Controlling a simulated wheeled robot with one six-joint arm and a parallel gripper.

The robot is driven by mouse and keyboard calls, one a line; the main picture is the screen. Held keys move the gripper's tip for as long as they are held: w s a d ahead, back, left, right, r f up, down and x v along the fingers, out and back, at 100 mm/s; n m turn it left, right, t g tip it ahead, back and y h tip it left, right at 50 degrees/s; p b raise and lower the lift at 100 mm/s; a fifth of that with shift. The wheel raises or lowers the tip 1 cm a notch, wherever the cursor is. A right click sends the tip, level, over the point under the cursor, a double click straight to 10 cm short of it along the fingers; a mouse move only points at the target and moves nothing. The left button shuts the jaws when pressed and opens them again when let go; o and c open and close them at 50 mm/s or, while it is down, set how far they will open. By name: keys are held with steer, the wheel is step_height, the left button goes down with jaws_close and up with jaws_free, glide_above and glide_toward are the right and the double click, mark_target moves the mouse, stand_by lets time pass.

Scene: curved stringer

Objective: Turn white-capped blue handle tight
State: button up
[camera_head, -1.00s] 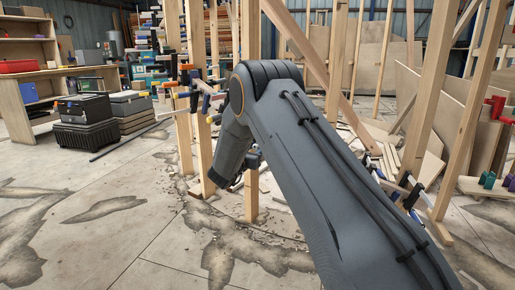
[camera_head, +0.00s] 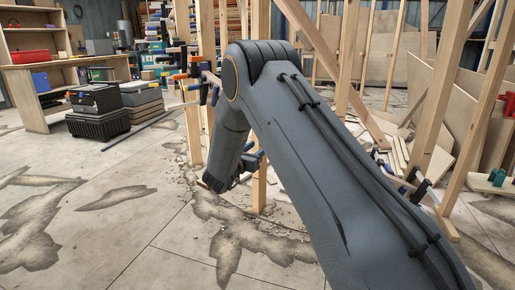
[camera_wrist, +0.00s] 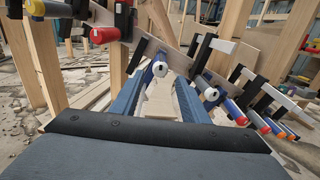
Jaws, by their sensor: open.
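A blue handle with a white cap (camera_wrist: 160,69) belongs to a clamp on the sloping wooden strip in the wrist view. It lies just beyond and between my fingertips, with its cap facing the camera. My gripper (camera_wrist: 159,88) is open, one blue-grey finger on each side of the first handle. I cannot tell whether either finger touches it. In the head view my arm hides most of this area.
A red handle (camera_wrist: 103,35) and a yellow-tipped handle (camera_wrist: 36,8) are at upper left. Several more clamps with blue, red and orange handles (camera_wrist: 262,122) crowd the right. Wooden posts (camera_head: 260,190) stand close by.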

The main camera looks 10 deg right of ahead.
steer(key=p+v, duration=0.1)
steer(key=v, duration=0.4)
stand_by(0.3)
